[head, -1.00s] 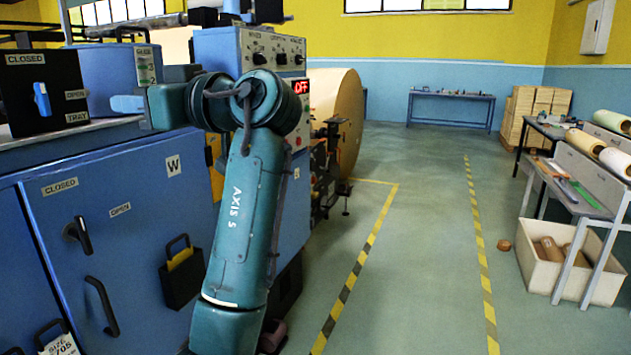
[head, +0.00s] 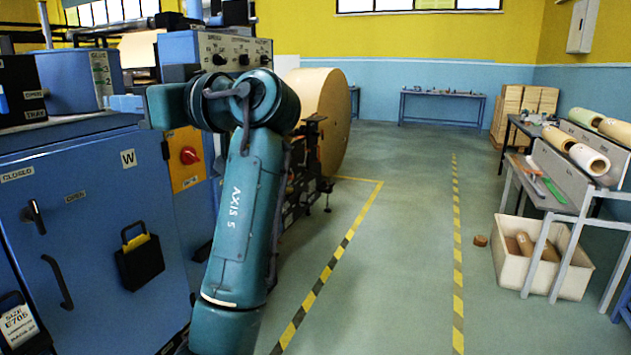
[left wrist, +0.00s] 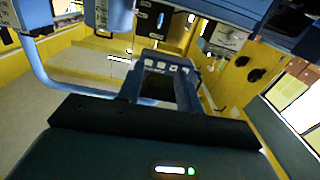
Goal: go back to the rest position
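My left arm (head: 238,210), teal and marked AXIS 5, rises in the middle left of the head view and bends left at its top. My left gripper (head: 126,103) shows as a pale blue piece at that end, seen edge-on, in front of the blue machine. Nothing is seen held in it. In the left wrist view the dark gripper mount fills the lower part, with blue parts beyond it; the spread of the fingers is unclear. My right gripper is out of view.
A blue cabinet (head: 85,250) with handles stands close at left. A red knob (head: 189,155) and a large kraft roll (head: 322,110) lie beyond it. A bin (head: 515,265) and a rack with rolls (head: 588,158) stand at right.

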